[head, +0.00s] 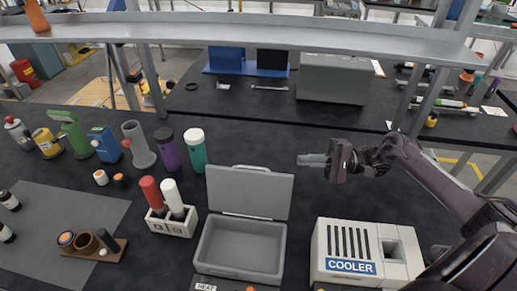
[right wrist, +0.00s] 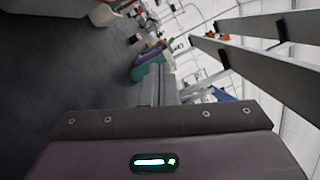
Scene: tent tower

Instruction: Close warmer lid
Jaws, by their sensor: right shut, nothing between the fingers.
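The warmer (head: 240,246) is a grey box with a "HEAT" label at its front, standing at the bottom middle of the head view. Its lid (head: 250,192) is open and stands up at the back edge, with a handle on its top edge. The inside of the box looks empty. My right gripper (head: 300,160) is shut and empty, just to the right of the lid's upper right corner and apart from it, with its fingers pointing left. Its fingers also show in the right wrist view (right wrist: 158,92). My left gripper is not in view.
A white cooler (head: 355,250) stands right of the warmer. A holder (head: 172,224) with a red and a white bottle stands left. Purple (head: 167,150) and teal (head: 195,150) bottles stand behind the lid to the left. A shelf (head: 250,25) spans the back.

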